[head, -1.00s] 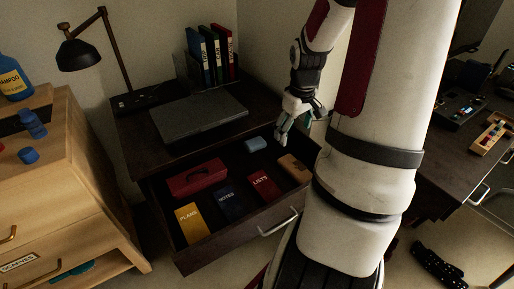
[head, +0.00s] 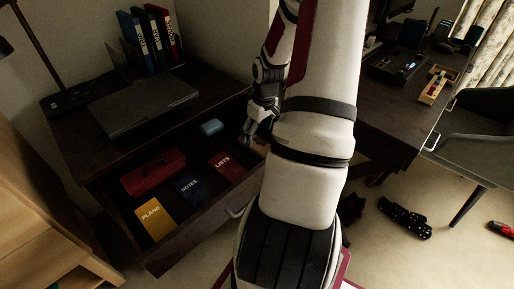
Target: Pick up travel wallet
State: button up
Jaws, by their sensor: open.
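My gripper (head: 249,136) is open and points down at the right rear of the open desk drawer (head: 190,238). A small brown item (head: 261,147), perhaps the travel wallet, shows in the drawer just beside the fingers, mostly hidden by my gripper and arm. I cannot tell whether the fingers touch it. No readable label marks it.
The drawer also holds a red case (head: 153,172), a small blue item (head: 211,127), and yellow (head: 155,217), navy (head: 190,188) and red (head: 226,163) notebooks. A closed laptop (head: 146,105) and upright binders (head: 150,38) stand on the desk above. A wooden cabinet (head: 45,225) is at left.

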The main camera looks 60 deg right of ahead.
aim_at(258, 144)
notch_tip(258, 144, down, 5)
jog(key=shift+f+b, duration=0.15)
jog(key=shift+b, duration=1)
jog(key=shift+c, duration=0.3)
jog(key=c, duration=1.3)
